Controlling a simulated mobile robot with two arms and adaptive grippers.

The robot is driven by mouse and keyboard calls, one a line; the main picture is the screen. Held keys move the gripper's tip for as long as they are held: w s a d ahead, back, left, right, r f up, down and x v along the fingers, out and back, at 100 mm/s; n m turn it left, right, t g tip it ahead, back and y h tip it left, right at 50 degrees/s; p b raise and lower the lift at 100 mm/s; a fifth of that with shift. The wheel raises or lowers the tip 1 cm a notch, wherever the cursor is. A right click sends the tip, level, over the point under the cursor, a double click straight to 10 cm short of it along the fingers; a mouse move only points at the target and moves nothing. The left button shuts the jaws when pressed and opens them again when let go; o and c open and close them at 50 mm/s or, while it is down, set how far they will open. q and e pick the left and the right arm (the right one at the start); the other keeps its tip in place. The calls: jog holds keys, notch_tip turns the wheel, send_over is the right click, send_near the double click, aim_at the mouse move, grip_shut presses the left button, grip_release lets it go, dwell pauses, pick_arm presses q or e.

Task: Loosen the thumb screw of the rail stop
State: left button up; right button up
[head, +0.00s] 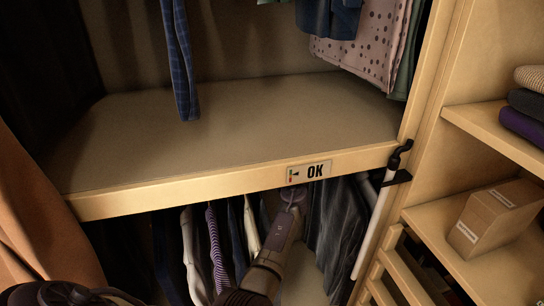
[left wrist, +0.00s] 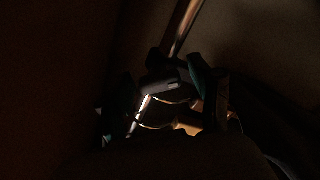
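The left wrist view is very dark. It shows a bright rail (left wrist: 183,28) running down to a grey block (left wrist: 165,82), which looks like the rail stop. Dark teal-edged finger parts (left wrist: 188,78) are close around this block; whether they touch it I cannot tell. The thumb screw cannot be made out. In the head view the shelf hides the rail and the stop. My right gripper is not in view.
Clothes hang under the shelf (head: 240,115) on both sides of my arm. More garments (head: 180,60) hang above it. A white pole with a black hook (head: 376,225) stands at the right upright. Right shelves hold a cardboard box (head: 492,217) and folded knitwear (head: 525,103).

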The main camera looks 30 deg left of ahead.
pick_arm(q)
jog(key=shift+a, duration=0.1)
jog(key=c, duration=1)
